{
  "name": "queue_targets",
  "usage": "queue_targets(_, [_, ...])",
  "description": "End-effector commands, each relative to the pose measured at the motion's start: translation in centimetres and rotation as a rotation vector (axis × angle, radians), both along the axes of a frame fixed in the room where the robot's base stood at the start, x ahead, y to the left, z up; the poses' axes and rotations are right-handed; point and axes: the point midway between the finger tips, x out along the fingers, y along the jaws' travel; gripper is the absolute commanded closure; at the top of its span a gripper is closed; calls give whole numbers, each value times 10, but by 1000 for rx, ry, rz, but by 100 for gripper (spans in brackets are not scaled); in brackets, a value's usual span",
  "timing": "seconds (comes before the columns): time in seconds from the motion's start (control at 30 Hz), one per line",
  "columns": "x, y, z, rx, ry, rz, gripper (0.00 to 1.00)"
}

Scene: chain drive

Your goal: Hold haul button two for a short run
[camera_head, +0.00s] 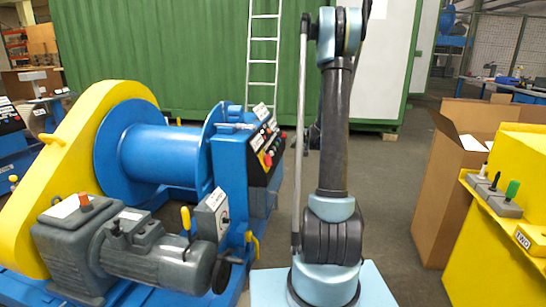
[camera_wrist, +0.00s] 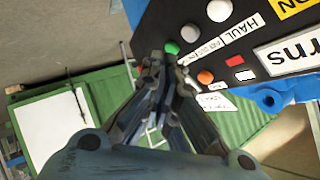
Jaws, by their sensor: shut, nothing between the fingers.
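The black control panel (camera_head: 266,150) is on the blue winch frame in the head view. In the wrist view the panel (camera_wrist: 270,50) fills the upper right, seen at a tilt. A label reads HAUL (camera_wrist: 238,28); I cannot tell which button is number two. My gripper (camera_wrist: 160,65) is shut and empty, its tips close to the green button. Contact cannot be told.
The blue winch drum (camera_head: 160,153) and yellow guard (camera_head: 65,165) stand left of my arm. A grey motor (camera_head: 160,258) is in front. A cardboard box (camera_head: 440,190) and a yellow console (camera_head: 500,240) with levers stand right. A green container (camera_head: 180,60) is behind.

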Motion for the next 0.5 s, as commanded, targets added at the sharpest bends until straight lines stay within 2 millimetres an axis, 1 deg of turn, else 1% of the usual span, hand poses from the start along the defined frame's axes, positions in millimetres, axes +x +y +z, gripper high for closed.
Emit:
queue_targets(0.17, [3, 10, -5, -1, 0, 2, 100])
queue_targets(0.5, [15, 44, -23, -1, 0, 2, 100])
